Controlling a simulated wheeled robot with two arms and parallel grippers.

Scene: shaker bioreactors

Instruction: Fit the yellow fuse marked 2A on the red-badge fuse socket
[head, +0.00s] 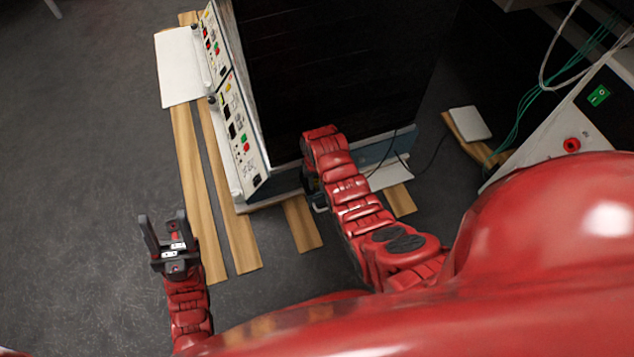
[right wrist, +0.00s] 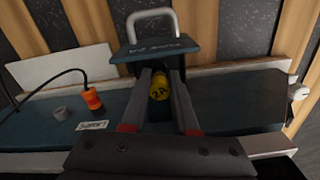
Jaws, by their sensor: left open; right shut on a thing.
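The fuse's far end is hidden beneath a dark plate with a metal handle (right wrist: 152,25). I cannot tell whether it touches anything there. No red-badge fuse socket can be made out in either view. In the head view, my right arm reaches the cabinet's lower side, and its gripper is mostly hidden. My left gripper (head: 164,236) is open and empty, above the floor to the left.
A dark cabinet (head: 330,60) with control panels (head: 240,135) on its left side stands on wooden strips (head: 240,240). The left floor is clear.

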